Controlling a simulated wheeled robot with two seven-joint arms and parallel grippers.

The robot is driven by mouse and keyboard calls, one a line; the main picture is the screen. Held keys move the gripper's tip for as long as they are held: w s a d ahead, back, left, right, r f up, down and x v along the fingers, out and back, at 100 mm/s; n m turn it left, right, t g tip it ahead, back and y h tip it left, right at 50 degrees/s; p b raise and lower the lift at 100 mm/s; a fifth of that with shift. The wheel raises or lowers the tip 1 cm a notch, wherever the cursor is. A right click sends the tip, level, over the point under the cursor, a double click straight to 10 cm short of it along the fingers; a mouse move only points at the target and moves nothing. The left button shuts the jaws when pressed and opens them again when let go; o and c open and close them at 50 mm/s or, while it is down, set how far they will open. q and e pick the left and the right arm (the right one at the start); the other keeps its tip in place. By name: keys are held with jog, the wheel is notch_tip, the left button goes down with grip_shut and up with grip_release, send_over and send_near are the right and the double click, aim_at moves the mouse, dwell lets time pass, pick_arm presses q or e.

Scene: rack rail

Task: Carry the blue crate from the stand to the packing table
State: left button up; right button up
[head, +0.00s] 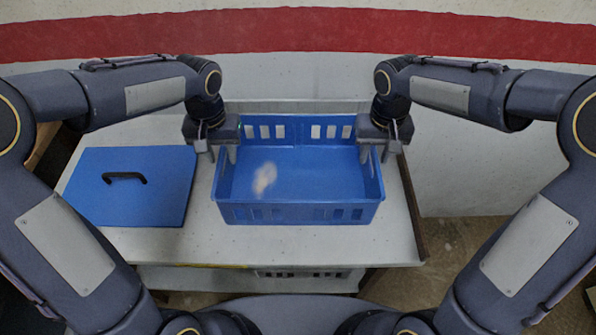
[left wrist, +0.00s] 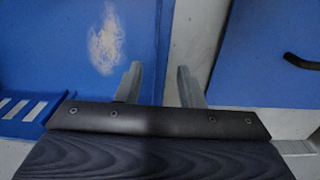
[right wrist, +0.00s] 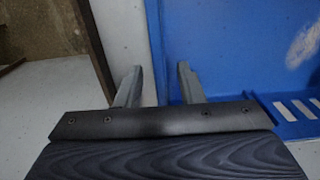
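The blue crate (head: 300,213) sits upright on a light grey top (head: 240,245), with slotted walls and a pale smudge on its floor. It also shows in the left wrist view (left wrist: 60,60) and the right wrist view (right wrist: 230,50). My left gripper (head: 217,154) is at the crate's left wall, one finger inside and one outside, with a gap between them. My right gripper (head: 375,154) straddles the right wall the same way, fingers apart. I cannot tell whether this top is the stand or the packing table.
A flat blue panel (head: 135,195) with a black handle (head: 125,177) lies left of the crate. A pale wall with a red band (head: 300,32) stands behind. The top's right edge is close to the crate; brown floor (head: 450,245) lies beyond.

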pick_arm(q)
jog(key=shift+f, duration=0.25)
pick_arm(e)
jog(key=shift+f, duration=0.25)
pick_arm(q)
grip_shut()
pick_arm(e)
grip_shut()
jog(key=shift+r, duration=0.1)
